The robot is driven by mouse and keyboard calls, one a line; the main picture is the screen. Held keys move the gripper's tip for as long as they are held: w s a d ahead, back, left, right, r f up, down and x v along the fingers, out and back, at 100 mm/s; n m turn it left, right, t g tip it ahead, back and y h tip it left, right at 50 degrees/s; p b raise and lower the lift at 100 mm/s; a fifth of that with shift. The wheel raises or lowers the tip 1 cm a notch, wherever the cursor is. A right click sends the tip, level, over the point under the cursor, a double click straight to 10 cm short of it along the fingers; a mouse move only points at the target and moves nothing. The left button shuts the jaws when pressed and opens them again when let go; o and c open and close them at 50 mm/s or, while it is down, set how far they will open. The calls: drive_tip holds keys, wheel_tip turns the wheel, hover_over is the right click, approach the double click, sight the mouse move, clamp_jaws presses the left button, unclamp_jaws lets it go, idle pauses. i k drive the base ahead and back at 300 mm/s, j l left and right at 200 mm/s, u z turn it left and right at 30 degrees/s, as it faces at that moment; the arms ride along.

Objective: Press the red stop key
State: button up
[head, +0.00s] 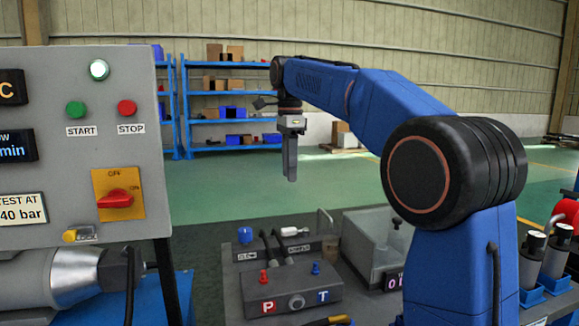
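The red stop key (127,107) is a round red button on the grey control panel (60,170) at the left, above a "STOP" label. The green start key (76,109) sits to its left. My gripper (290,178) hangs pointing down in mid-air, to the right of the panel and well apart from the key. Its fingers look close together with nothing between them, but they are seen nearly edge-on, so I cannot tell whether it is open or shut.
A red rotary switch (118,199) on a yellow plate and a lit white lamp (99,69) are on the panel. Blue shelves (222,125) stand far behind. Open air separates gripper and panel.

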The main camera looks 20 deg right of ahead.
sight(125, 107)
drive_tip(key=k, duration=1)
